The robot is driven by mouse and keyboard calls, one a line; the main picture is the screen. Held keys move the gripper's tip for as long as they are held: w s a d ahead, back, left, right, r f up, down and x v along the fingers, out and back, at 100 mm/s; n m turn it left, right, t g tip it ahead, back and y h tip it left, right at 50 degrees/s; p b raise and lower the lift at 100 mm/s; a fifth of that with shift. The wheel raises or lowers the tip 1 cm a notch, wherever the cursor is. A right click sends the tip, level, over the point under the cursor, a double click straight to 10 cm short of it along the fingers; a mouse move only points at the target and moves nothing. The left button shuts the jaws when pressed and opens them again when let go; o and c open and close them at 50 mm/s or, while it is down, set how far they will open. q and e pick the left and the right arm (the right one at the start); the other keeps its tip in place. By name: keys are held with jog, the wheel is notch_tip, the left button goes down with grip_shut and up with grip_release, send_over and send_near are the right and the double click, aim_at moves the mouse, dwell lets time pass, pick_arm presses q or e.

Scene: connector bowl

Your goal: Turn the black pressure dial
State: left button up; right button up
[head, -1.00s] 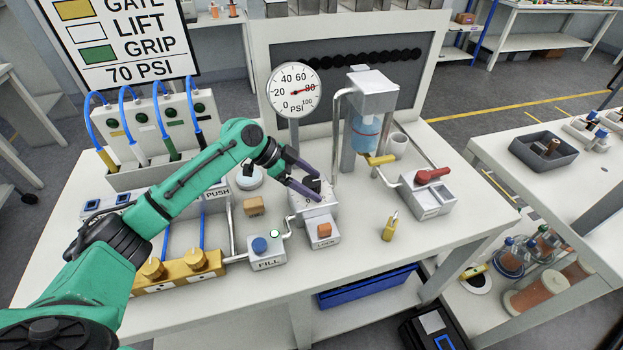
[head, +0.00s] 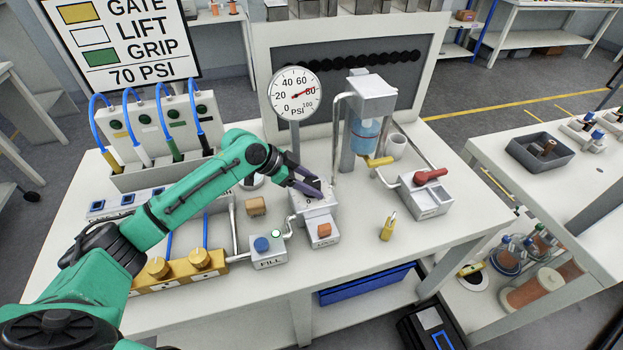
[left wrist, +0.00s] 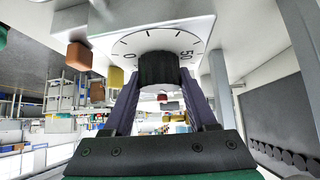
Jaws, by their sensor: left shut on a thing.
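The black pressure dial (left wrist: 160,70) sits on a pale face marked with ticks, "0" and "50" in the left wrist view. My left gripper (left wrist: 160,85) has one finger on each side of it and is shut on it. In the head view the left gripper (head: 315,188) is over the grey regulator block (head: 318,207), and its fingers partly hide the dial. The round pressure gauge (head: 295,94) stands behind the block, its red needle near 80. My right gripper is not in view.
An orange lock button (head: 324,230) is just in front of the block. A blue FILL button (head: 261,244) is to its left, and a yellow fitting (head: 389,226) stands to its right. A sign (head: 115,45) reads "70 PSI". The table's front right is mostly clear.

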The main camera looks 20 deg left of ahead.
pick_arm(q)
jog(key=shift+r+n+t+y+p, duration=0.35)
jog(key=shift+n+t+p, duration=0.35)
jog(key=shift+n+p, duration=0.45)
jog(key=shift+f+n+t+y+p, duration=0.25)
jog(key=shift+n+t+y+p, duration=0.35)
jog(key=shift+n+p, duration=0.4)
jog(key=o, duration=1.4)
jog(key=shift+c, duration=0.2)
jog(key=b+v, duration=0.1)
jog(key=v, duration=1.3)
jog(key=shift+b, duration=0.35)
